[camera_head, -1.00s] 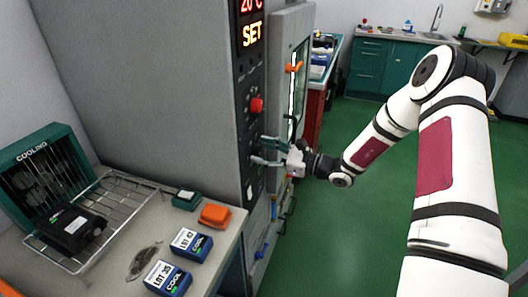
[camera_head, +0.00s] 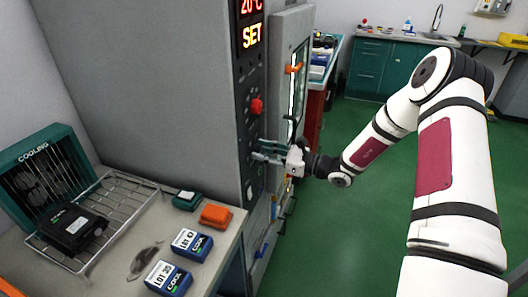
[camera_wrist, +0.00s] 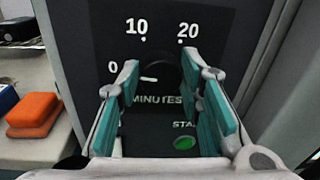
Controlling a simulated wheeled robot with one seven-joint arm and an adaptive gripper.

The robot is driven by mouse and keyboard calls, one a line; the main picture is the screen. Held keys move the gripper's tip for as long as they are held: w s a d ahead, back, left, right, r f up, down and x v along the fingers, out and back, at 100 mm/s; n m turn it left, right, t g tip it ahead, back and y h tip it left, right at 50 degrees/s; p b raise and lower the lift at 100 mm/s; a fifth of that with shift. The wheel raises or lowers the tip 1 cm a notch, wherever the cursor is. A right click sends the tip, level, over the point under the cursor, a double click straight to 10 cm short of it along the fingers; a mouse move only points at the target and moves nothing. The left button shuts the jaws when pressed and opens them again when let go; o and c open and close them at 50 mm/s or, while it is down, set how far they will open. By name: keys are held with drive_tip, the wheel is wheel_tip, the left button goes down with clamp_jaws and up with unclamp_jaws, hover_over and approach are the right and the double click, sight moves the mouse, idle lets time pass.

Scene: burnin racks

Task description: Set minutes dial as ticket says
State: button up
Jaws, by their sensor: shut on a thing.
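The minutes dial (camera_wrist: 166,76) is a dark knob on the black control panel (camera_wrist: 215,22) of the grey oven-like cabinet, above the word MINUTES. Scale marks 0, 10 and 20 show around it. In the head view my gripper (camera_head: 262,151) is at the panel and hides the dial. A green START button (camera_wrist: 184,143) sits below the dial. I cannot make out a ticket.
The bench at left holds an orange block (camera_head: 215,215), blue lot boxes (camera_head: 191,245) and a wire rack (camera_head: 135,190).

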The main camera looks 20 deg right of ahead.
drive_tip(key=m+p, duration=0.1)
drive_tip(key=m, duration=0.9)
drive_tip(key=shift+w+d+g+p, duration=0.1)
drive_tip(key=shift+w+g+p, duration=0.05)
drive_tip(key=shift+g+p, duration=0.25)
idle(0.3)
drive_tip(key=o, duration=1.2)
drive_tip(key=v, duration=1.2)
